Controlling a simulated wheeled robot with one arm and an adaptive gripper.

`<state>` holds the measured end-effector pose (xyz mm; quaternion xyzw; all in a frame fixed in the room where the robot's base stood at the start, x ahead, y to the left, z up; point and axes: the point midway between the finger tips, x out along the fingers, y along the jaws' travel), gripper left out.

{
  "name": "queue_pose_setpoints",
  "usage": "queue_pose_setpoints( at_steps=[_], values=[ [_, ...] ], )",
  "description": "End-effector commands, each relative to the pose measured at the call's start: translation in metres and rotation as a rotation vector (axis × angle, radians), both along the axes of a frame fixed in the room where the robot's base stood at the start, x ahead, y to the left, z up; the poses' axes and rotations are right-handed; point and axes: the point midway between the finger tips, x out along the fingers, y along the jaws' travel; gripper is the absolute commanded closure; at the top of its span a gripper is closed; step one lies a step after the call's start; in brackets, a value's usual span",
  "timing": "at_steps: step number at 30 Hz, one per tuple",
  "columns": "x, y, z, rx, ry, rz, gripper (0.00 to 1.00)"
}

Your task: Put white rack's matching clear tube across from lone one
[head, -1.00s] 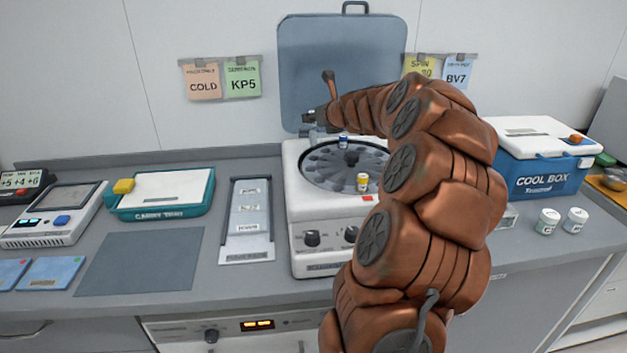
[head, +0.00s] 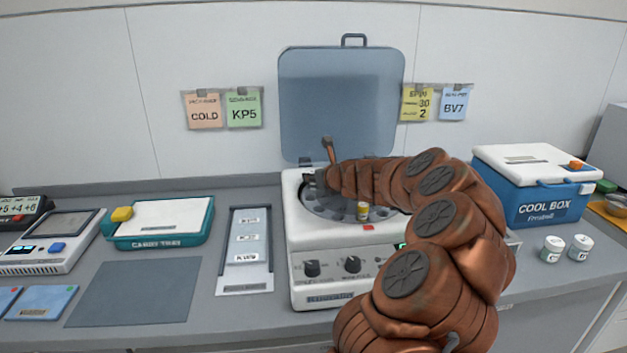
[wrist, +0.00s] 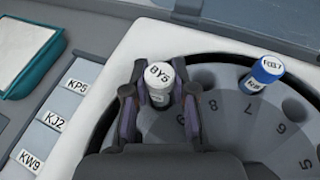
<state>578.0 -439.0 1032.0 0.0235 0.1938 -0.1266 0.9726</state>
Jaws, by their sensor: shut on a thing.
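My gripper (wrist: 160,92) is shut on a white-capped tube (wrist: 158,73) whose cap reads BY5. In the wrist view the tube stands about upright at the left part of the centrifuge rotor (wrist: 225,105); I cannot tell whether it is seated in a hole. A blue-capped tube (wrist: 262,75) stands in the rotor to its right, near numbered holes. In the head view my gripper (head: 318,184) is over the rotor's left side, largely hidden by my arm.
A pale labelled strip (head: 246,265) lies left of the centrifuge, with KP5, KJ2 and KW9 labels. A teal-edged tray (head: 160,241) and grey mat (head: 135,290) are further left. A blue cool box (head: 540,206) and two white jars (head: 552,249) are at right.

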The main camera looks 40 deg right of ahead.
Motion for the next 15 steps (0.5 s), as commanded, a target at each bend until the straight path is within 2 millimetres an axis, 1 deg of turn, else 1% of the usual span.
queue_pose_setpoints(
  at_steps=[1,3,14,15],
  values=[
    [0.0002,0.0003,-0.0047,0.002,-0.001,0.0,0.95],
    [0.0002,0.0001,-0.0073,0.0,0.0,-0.001,0.95],
    [0.0001,-0.0001,-0.0097,0.0,0.0,-0.001,0.95],
    [0.0001,-0.0001,-0.0095,-0.001,0.0,-0.001,0.71]
  ],
)
